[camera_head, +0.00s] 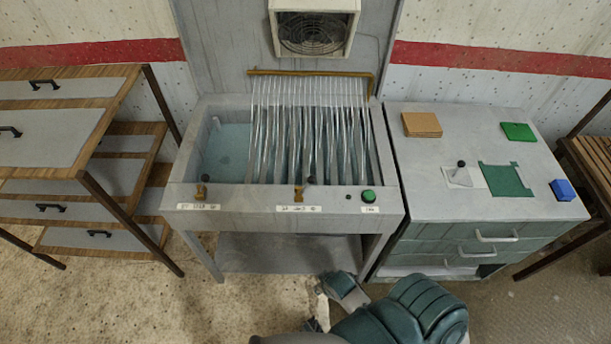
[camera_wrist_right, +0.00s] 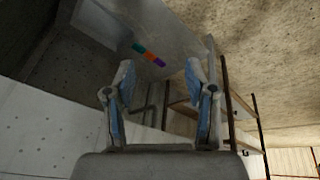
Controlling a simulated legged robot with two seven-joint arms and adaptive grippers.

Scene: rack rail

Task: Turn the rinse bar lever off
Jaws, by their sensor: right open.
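The rinse bar (camera_head: 312,72) is a brass-coloured pipe across the back of the grey sink (camera_head: 186,150), with many streams of water falling from it. Two small brass levers with dark knobs sit on the sink's front panel: a left lever (camera_head: 202,190) and a middle lever (camera_head: 299,192). Their labels are too small to read, so I cannot tell for certain which one works the rinse bar. My right gripper (camera_head: 324,304) is below the sink's front edge, apart from both levers. In the right wrist view it is open and empty (camera_wrist_right: 161,76). My left gripper is out of view.
A green button (camera_head: 368,196) is on the panel's right end. A grey cabinet (camera_head: 440,205) stands right of the sink, bearing a brown block (camera_head: 421,124), green pieces, a blue block (camera_head: 562,190) and a black-knobbed stick (camera_head: 461,172). A drawer unit (camera_head: 60,135) stands left.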

